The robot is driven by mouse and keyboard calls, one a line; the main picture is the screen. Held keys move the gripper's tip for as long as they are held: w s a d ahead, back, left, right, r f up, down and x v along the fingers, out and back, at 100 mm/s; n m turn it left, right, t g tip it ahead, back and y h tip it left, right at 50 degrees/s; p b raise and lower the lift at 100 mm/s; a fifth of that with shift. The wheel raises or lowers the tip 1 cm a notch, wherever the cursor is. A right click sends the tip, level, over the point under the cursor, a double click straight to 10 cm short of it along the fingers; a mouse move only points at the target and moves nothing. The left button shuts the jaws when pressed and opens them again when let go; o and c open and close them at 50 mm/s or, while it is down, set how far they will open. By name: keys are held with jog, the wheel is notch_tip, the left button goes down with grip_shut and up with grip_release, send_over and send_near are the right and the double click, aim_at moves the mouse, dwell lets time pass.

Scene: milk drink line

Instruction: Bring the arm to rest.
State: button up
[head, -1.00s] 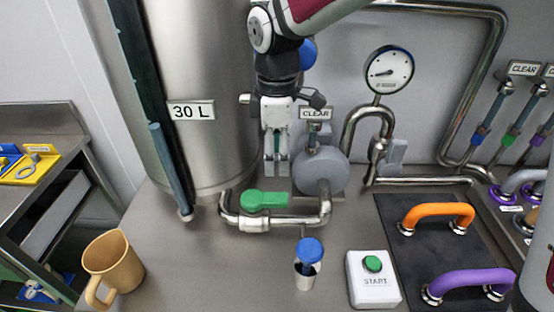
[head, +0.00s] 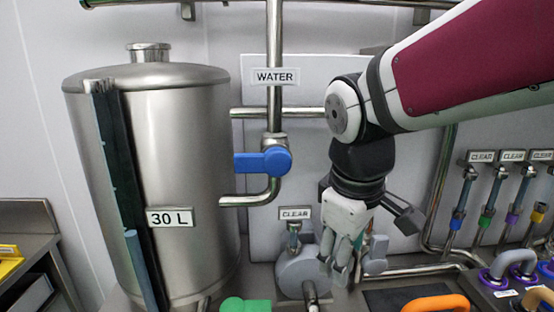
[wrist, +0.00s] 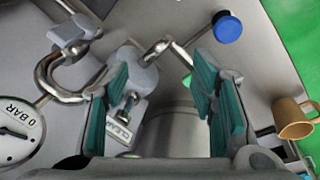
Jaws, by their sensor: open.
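My gripper (head: 342,272) hangs pointing down in front of the wall panel, right of the steel tank. In the wrist view my gripper (wrist: 165,95) has its teal-padded fingers apart with nothing between them. In the head view it stands in front of the pump (head: 298,272) and the pipes beside it, hiding part of them. The wrist view shows the pump (wrist: 134,68) beyond the left finger, and the gap between them cannot be told.
The 30 L tank (head: 165,185) stands left. A blue valve handle (head: 262,161) lies across the water pipe. A green handle (head: 245,305) and an orange handle (head: 437,304) show low. The wrist view shows a gauge (wrist: 15,135), a blue-topped post (wrist: 227,27) and a tan mug (wrist: 292,118).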

jog(key=s+d+m+t, duration=0.2)
jog(key=s+d+m, duration=0.6)
jog(key=s, duration=0.4)
jog(key=shift+d+r+m+t+y, duration=0.3)
jog(key=shift+r+m+y, duration=0.1)
jog(key=shift+m, duration=0.4)
dwell(1.6)
